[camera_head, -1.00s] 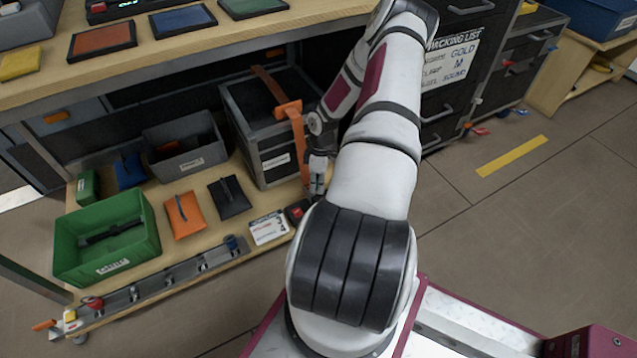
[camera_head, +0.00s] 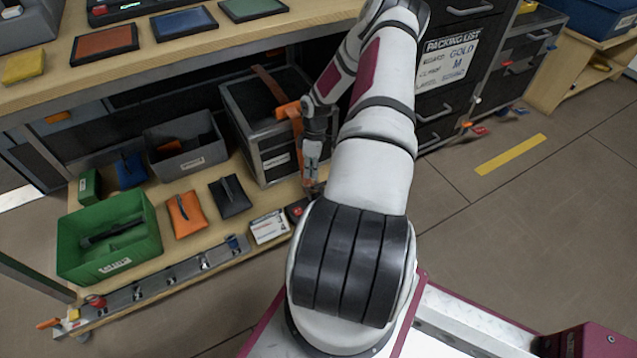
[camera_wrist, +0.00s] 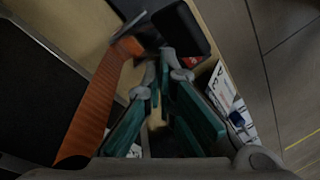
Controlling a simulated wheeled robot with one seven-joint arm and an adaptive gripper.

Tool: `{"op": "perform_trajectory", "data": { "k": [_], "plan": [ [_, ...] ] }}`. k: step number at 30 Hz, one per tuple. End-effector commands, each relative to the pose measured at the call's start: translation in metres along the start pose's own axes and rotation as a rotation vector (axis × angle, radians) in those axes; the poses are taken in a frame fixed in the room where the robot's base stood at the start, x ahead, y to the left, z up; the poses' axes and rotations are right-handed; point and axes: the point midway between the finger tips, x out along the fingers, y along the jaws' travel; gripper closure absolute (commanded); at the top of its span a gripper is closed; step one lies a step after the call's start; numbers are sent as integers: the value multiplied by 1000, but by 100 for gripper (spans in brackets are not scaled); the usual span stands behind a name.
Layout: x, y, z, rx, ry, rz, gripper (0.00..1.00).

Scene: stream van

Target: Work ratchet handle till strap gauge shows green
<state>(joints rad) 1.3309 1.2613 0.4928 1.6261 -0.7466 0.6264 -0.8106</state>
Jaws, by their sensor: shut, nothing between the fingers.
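An orange strap (camera_head: 267,82) runs over the dark, metal-edged case on the lower shelf. An orange ratchet piece (camera_head: 288,110) sits at the case's top front edge, partly behind my arm. In the wrist view the strap (camera_wrist: 92,108) runs down the left, with a blurred dark block (camera_wrist: 181,27) near its upper end; I cannot tell whether that block is the handle. My gripper (camera_head: 311,183) is shut and empty, pointing down in front of the case. Its teal-padded fingers (camera_wrist: 164,72) show beside the strap, apart from it. I cannot make out the gauge or its colour.
A small dark box with a red top (camera_head: 297,209) and a white card (camera_head: 269,227) lie near the shelf's front edge, close to my gripper. Pouches, a grey bin (camera_head: 187,148) and a green bin (camera_head: 150,228) stand left. The workbench overhangs the shelf.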

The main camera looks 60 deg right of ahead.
Motion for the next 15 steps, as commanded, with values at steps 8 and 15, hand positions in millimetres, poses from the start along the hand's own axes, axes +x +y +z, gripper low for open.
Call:
{"op": "perform_trajectory", "data": {
  "k": [8, 15],
  "plan": [
    [0, 0, 0, 0, 0, 0, 100],
    [-11, 8, -8, -1, 0, 3, 100]
  ]
}}
